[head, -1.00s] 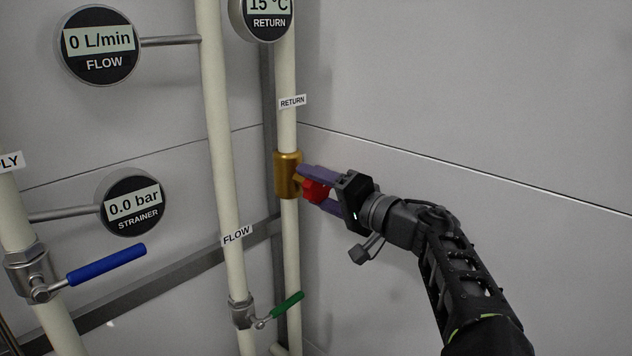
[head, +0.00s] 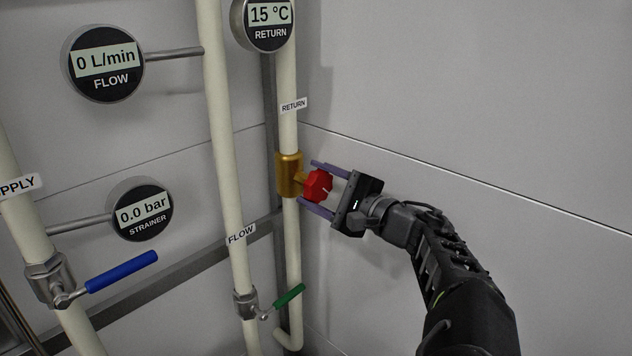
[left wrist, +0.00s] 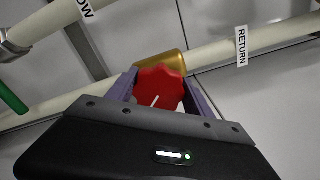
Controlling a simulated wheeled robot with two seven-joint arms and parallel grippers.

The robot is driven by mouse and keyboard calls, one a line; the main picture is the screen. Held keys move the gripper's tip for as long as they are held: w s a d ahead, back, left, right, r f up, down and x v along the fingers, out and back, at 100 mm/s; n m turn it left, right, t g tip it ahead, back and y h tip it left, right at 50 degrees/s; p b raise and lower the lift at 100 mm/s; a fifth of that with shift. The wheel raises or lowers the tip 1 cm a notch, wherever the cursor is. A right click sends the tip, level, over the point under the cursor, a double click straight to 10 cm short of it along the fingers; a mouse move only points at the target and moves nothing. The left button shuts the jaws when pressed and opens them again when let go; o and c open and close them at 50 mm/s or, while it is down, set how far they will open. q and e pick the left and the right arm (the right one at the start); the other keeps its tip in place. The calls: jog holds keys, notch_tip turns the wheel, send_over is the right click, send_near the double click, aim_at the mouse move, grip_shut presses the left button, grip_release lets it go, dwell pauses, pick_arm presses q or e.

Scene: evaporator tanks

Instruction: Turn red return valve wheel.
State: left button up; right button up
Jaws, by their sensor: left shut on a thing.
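The red return valve wheel (head: 318,186) is a lobed knob on the brass valve body (head: 289,175) of the pipe labelled RETURN. My left gripper (head: 311,184) has its two purple fingers on opposite sides of the wheel, one above and one below in the head view, and is shut on it. In the left wrist view the wheel (left wrist: 158,88) sits between the fingers, with a white line on its face and the brass body (left wrist: 160,61) behind it. My right gripper is not in view.
The FLOW pipe (head: 222,150) runs left of the return pipe, with a green-handled valve (head: 289,295) low down. A blue lever (head: 122,271) is on the supply pipe. Gauges read 0 L/min (head: 104,63), 0.0 bar (head: 141,210) and 15 °C (head: 267,22). The wall at right is bare.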

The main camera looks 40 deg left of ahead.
pick_arm(q)
jog(key=m, duration=0.5)
jog(key=shift+w+m, duration=0.1)
jog(key=shift+m, duration=0.2)
jog(key=m, duration=0.5)
jog(key=shift+w+r, duration=0.1)
jog(key=shift+w, duration=0.05)
jog(key=m, duration=0.5)
jog(key=shift+w+m, duration=0.15)
jog(key=shift+m, duration=0.25)
jog(key=m, duration=0.4)
jog(key=shift+m, duration=0.4)
jog(key=o, duration=1.4)
jog(key=shift+c, duration=0.2)
jog(key=shift+w+d, duration=0.1)
